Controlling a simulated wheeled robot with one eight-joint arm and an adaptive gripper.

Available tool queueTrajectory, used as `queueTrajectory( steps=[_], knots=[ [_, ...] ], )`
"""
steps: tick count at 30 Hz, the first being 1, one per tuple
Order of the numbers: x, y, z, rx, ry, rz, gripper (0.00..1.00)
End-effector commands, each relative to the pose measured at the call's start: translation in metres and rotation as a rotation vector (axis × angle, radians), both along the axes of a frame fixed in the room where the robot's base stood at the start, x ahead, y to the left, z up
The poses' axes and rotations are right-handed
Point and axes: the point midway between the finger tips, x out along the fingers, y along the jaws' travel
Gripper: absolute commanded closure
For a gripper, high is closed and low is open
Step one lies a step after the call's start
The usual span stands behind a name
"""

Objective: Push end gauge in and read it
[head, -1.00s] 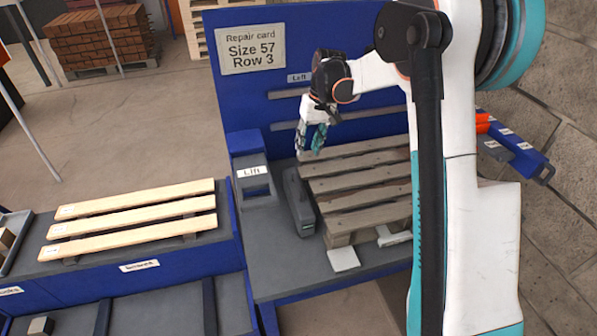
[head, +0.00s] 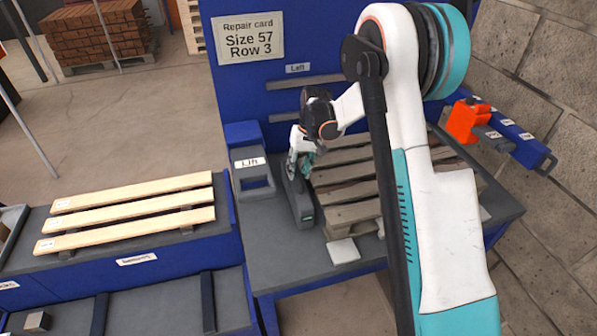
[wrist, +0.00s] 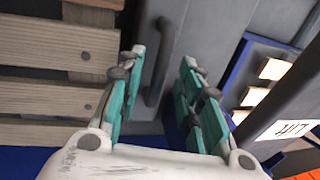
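The end gauge is probably the dark grey block (head: 302,210) standing at the left end of the worn pallet (head: 350,190) in the head view. It has a small greenish patch low on its front, too small to read. In the wrist view a grey body (wrist: 168,18) carries a curved bar handle (wrist: 154,92). My gripper (head: 302,170) is low over the block's rear part. In the wrist view my gripper (wrist: 162,57) is open, with its teal fingers on either side of the handle. Contact cannot be told.
A grey stand labelled "Lift" (head: 250,163) is close on the left. The repair card (head: 248,38) reads Size 57, Row 3. Light boards (head: 130,205) lie on the left bench. A white piece (head: 343,251) lies in front of the pallet. An orange tool (head: 466,120) is at right.

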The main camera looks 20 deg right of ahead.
Motion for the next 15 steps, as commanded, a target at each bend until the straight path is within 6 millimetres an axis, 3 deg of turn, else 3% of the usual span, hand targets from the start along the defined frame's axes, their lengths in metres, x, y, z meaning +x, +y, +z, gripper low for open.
queueTrajectory(
  steps=[11, 15],
  knots=[
    [0.0001, 0.0012, -0.0063, 0.0, 0.0, 0.0, 0.67],
    [0.0001, 0.0012, -0.0062, 0.0, 0.0, 0.0, 0.94]
  ],
)
